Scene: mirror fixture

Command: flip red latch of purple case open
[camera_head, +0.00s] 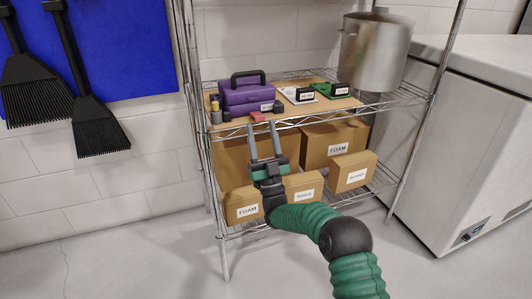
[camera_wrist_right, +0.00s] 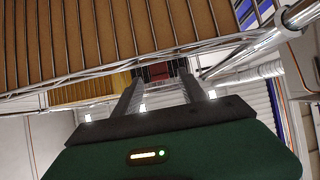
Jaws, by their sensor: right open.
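The purple case (camera_head: 240,97), with a black handle on top, stands on the board on the upper rack shelf. A small red piece, seemingly the red latch (camera_head: 257,116), shows at the board's front edge, just before the case. My right gripper (camera_head: 262,126) is open, its two fingers pointing up at the shelf's front edge just below the red piece. In the right wrist view the red piece (camera_wrist_right: 158,72) shows between the fingertips (camera_wrist_right: 163,82); contact cannot be told. My left gripper is not in view.
White (camera_head: 297,95) and green (camera_head: 333,90) labelled items lie right of the case. The wire shelf (camera_head: 400,99) bears a metal pot (camera_head: 375,55). Cardboard boxes (camera_head: 355,172) fill the lower shelf. A white chest (camera_head: 470,140) stands right; brushes (camera_head: 98,125) hang left.

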